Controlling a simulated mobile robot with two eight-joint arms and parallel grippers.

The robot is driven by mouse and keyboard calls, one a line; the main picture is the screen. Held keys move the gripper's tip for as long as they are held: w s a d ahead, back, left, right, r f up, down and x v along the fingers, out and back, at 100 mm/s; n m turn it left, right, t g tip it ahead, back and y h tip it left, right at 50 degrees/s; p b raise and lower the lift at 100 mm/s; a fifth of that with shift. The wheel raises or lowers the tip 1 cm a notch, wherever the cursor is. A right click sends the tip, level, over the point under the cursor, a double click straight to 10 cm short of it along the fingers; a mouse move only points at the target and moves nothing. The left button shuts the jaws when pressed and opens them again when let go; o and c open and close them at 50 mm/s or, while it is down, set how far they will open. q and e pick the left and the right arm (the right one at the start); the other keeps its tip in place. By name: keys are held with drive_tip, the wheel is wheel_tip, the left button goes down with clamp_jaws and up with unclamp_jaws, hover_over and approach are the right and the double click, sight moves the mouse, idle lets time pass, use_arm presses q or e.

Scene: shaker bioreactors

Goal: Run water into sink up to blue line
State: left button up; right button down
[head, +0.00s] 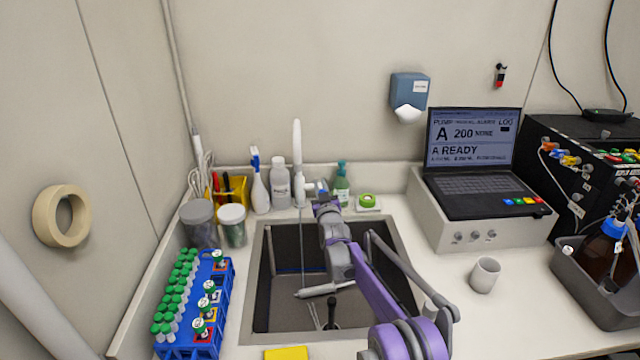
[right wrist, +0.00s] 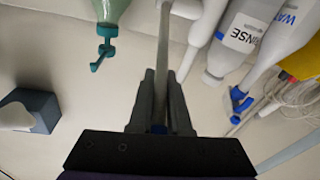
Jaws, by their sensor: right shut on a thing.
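The dark sink (head: 262,300) is set in the counter, with the white tap (head: 297,150) standing at its back edge. A thin pale vertical strand (head: 302,250) hangs from the tap into the sink; it looks like running water. My right gripper (head: 322,200) reaches over the sink to the tap's side. My left gripper is not in view.
A white bar-like thing (head: 325,290) and a dark upright piece (head: 332,315) are in the sink. Bottles (head: 280,185) stand behind it. A blue tube rack (head: 215,310) is left; a laptop (head: 475,185) and mug (head: 485,275) are right. A yellow sponge (head: 287,353) lies in front.

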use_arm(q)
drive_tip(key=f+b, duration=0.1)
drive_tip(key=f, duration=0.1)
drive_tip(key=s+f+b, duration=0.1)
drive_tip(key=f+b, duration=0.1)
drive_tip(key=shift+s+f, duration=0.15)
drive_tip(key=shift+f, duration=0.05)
use_arm(e)
drive_tip(key=f+t, duration=0.1)
drive_tip(key=s+f+t, duration=0.1)
drive_tip(key=f+t, duration=0.1)
drive_tip(key=s+f+t, duration=0.1)
drive_tip(key=f, duration=0.1)
drive_tip(key=shift+s+n+t+y, duration=0.1)
drive_tip(key=shift+n+t+y, duration=0.2)
drive_tip(key=shift+n+y, duration=0.1)
